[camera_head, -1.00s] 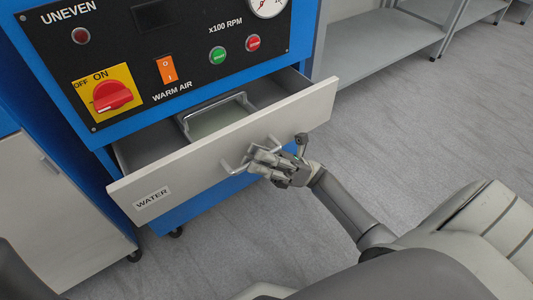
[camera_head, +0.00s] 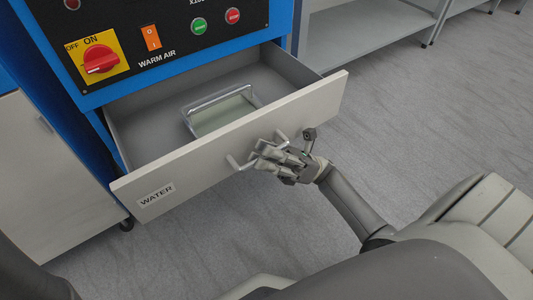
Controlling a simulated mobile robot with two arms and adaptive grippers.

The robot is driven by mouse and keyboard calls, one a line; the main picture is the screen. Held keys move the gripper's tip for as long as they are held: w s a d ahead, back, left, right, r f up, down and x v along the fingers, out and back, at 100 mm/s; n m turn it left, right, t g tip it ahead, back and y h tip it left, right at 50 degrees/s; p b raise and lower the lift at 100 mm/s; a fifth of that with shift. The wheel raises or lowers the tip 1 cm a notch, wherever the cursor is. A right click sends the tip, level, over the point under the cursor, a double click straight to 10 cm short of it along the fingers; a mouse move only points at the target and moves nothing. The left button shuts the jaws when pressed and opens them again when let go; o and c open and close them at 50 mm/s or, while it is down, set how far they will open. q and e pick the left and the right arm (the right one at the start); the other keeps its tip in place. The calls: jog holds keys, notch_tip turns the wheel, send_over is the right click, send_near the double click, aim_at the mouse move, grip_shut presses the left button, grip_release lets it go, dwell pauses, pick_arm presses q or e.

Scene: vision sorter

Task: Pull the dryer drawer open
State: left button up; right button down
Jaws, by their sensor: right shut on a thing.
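The dryer drawer (camera_head: 215,147) sticks out of the blue dryer (camera_head: 282,22), below its black control panel. Its pale front bears a WATER label at the lower left. A light metal handle (camera_head: 236,163) is on the front. My right gripper (camera_head: 268,158) is shut on the handle, and its fingers cover the middle of it. My left gripper is not in view.
The panel carries a red switch (camera_head: 101,59), an orange switch (camera_head: 151,37), a green button (camera_head: 199,27) and a red button (camera_head: 232,15). A pale cabinet (camera_head: 50,175) stands at left. A grey shelf unit (camera_head: 370,35) is at the back right. Grey floor is clear at right.

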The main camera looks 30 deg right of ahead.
jog(key=c, duration=1.5)
grip_release()
jog(key=shift+c, duration=0.2)
jog(key=v, duration=1.2)
